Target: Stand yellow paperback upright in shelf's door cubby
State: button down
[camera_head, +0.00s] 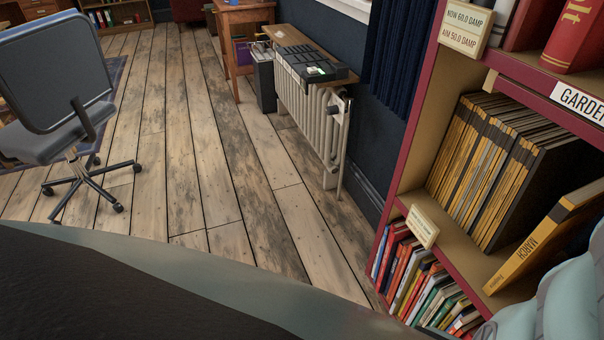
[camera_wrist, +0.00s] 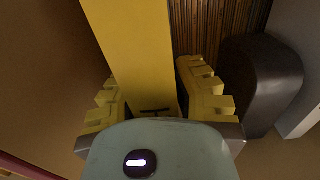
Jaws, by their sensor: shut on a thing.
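The yellow paperback (camera_head: 540,240) shows its yellow spine, lettered MARCH, in the middle cubby of the shelf (camera_head: 403,160) in the head view. It leans to the right there, apart from the row of yellow-and-black volumes (camera_head: 485,160). In the wrist view its broad yellow face (camera_wrist: 135,50) runs up between my fingers. My gripper (camera_wrist: 158,100) is shut on it, with a yellow toothed pad on either side. In the head view my pale arm covers the lower right corner, and my fingertips are hidden. No label reading door is legible.
Brown page edges (camera_wrist: 220,30) stand close behind in the wrist view, beside a dark rounded shape (camera_wrist: 262,80). Small cards (camera_head: 422,227) hang on the shelf edges. Colourful books (camera_head: 415,285) fill the cubby below. A radiator (camera_head: 310,110) and office chair (camera_head: 60,90) stand beyond; open floor lies between.

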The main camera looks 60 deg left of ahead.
jog(key=w, duration=0.1)
jog(key=w+f, duration=0.1)
jog(key=w, duration=0.1)
jog(key=shift+w+d+f+b, duration=0.2)
jog(key=shift+w+d+b, duration=0.1)
jog(key=shift+w+b, duration=0.1)
jog(key=shift+s+f+b, duration=0.3)
jog(key=shift+f+b, duration=0.2)
jog(key=shift+b, duration=0.2)
jog(key=shift+w+r, duration=0.1)
jog(key=shift+w, duration=0.05)
jog(key=shift+f+b, duration=0.35)
jog(key=shift+b, duration=0.05)
jog(key=c, duration=0.9)
grip_release()
jog(key=shift+o, duration=0.2)
